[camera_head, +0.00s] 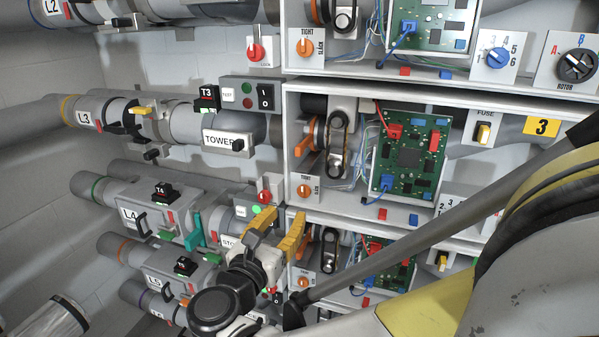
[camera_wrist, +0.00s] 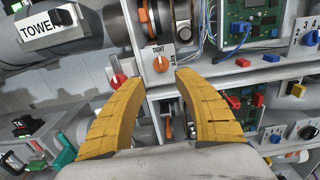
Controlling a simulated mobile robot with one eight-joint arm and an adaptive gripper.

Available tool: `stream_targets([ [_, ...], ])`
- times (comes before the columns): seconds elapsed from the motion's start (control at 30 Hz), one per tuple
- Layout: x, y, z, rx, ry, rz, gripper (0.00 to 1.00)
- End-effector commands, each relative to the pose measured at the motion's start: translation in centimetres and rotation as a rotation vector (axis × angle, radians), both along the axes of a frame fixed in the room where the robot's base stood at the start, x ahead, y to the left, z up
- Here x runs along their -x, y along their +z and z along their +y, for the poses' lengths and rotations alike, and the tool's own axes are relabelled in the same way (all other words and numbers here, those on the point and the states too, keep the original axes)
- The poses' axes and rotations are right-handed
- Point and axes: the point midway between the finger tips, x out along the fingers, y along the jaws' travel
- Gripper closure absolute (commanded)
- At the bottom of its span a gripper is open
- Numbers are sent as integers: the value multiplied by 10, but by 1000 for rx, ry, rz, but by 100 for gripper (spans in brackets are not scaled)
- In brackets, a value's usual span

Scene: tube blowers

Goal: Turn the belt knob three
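Belt knob three, an orange knob (camera_head: 304,190) on a white plate marked TIGHT, is at the lower left of the box in the row with the yellow 3 label. It also shows in the wrist view (camera_wrist: 158,63), just beyond the fingertips and between them. My gripper (camera_head: 279,220) has two yellow fingers spread apart, below and left of the knob in the head view. In the wrist view my gripper (camera_wrist: 160,80) is open and empty, with a gap visible between its tips and the knob. The exact knob angle is hard to tell.
A red switch (camera_head: 264,196) sits just left of the knob. A belt and pulley (camera_head: 337,140) and a green circuit board (camera_head: 410,155) are in the box above right. Similar orange knobs are above (camera_head: 304,47) and below (camera_head: 304,282). Pipes fill the left side.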

Motion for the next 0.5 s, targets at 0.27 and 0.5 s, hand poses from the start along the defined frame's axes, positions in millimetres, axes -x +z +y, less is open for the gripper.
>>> stream_targets([
  [0.27,-52,-2,-21,-5,-6,1,62],
  [0.5,-84,-2,-32,-6,-3,1,62],
])
